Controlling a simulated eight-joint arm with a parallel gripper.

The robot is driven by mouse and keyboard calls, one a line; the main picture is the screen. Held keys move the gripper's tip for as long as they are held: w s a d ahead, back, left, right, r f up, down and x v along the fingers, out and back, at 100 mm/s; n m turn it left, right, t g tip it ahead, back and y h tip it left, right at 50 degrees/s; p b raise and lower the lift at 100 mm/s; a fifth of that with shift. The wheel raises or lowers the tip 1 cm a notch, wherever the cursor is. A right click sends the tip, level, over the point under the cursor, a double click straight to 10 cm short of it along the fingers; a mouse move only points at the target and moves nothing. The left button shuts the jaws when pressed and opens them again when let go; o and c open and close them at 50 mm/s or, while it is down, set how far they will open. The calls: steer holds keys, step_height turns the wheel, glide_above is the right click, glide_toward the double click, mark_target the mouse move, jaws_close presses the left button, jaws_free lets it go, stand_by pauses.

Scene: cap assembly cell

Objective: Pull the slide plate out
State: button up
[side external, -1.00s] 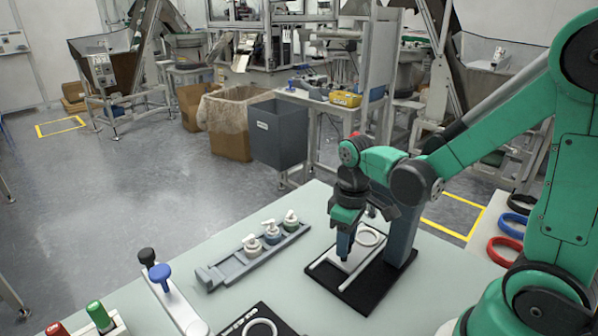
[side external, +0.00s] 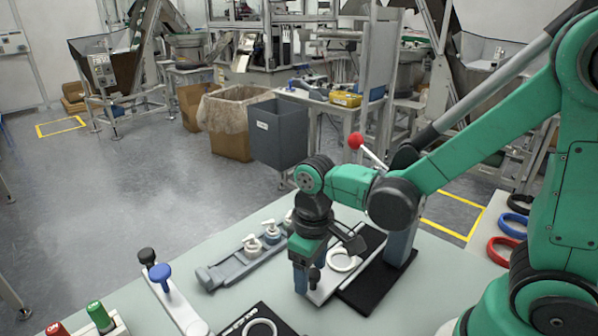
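The slide plate (side external: 326,284) is a pale flat plate carrying a white ring (side external: 343,260). It sticks out toward the front left of the black base (side external: 372,292). My gripper (side external: 302,289) points down at the plate's front left end. A small dark knob (side external: 314,277) shows just right of the fingers. I cannot tell whether the fingers touch or hold it, as the finger gap is not visible. My wrist and arm hide part of the base's far side.
A grey rack (side external: 228,272) with white-topped pump caps (side external: 271,232) lies left of my gripper. A lever with a red ball (side external: 356,141) rises behind my arm. A blue knob (side external: 160,273) and a black fixture with a ring (side external: 260,328) stand nearer the front.

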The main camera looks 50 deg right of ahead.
mark_target(328, 273)
steer(key=shift+r, duration=2.8)
steer(key=d+r+m+t, duration=0.1)
steer(key=t, duration=0.1)
steer(key=d+r+t, duration=0.1)
steer(key=d+t, duration=0.1)
steer(key=d+r+m+t, duration=0.1)
steer(key=t, duration=0.2)
steer(key=shift+w+d+r+m, duration=0.1)
steer(key=shift+d+r+m, duration=0.1)
steer(key=shift+d+m, duration=0.15)
